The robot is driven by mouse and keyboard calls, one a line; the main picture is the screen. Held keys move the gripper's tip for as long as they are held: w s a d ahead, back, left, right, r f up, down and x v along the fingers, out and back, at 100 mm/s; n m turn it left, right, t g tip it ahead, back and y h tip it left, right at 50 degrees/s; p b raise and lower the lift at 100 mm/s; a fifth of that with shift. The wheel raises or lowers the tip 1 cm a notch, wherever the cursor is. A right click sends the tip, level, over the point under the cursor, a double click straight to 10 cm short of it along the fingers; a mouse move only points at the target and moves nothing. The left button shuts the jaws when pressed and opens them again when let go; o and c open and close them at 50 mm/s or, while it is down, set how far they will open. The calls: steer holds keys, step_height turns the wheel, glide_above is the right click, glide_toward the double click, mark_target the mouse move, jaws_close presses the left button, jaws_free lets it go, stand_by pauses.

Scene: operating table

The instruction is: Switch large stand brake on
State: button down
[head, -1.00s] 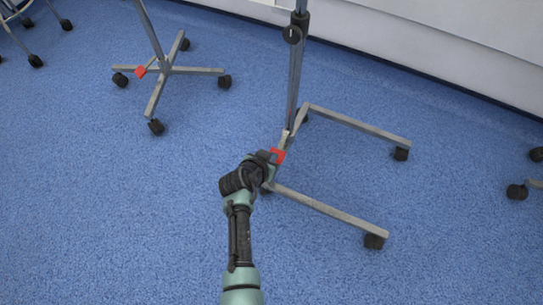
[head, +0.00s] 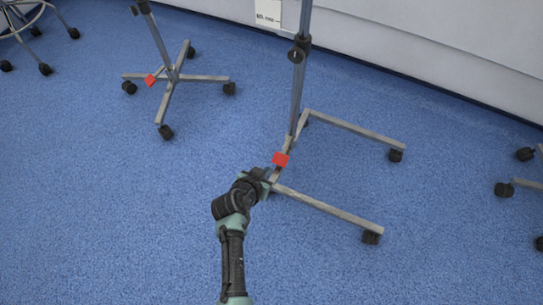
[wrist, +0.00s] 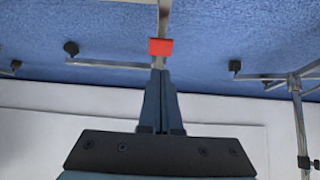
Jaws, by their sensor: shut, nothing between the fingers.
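The large stand (head: 333,211) has a U-shaped metal base on casters and an upright pole. Its red brake pedal (head: 280,158) sits on the base's crossbar near the foot of the pole. My gripper (head: 264,180) is low beside the base, just in front and to the left of the pedal. In the wrist view my gripper (wrist: 160,75) has its fingers together and empty. The red pedal (wrist: 160,47) appears just beyond the fingertips there. I cannot tell whether they touch, or whether the pedal is up or down.
A smaller stand (head: 205,79) with a cross-shaped base and its own red pedal (head: 150,80) stands at the back left. A wheeled stool (head: 20,30) is at the far left. Another caster base (head: 526,182) is at the right edge. A white wall (head: 420,50) runs behind. Blue floor is open in front.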

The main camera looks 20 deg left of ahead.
steer(key=s, duration=0.1)
steer(key=s+r+p, duration=0.1)
steer(key=s, duration=0.2)
steer(key=shift+r, duration=0.25)
steer(key=shift+s, duration=0.1)
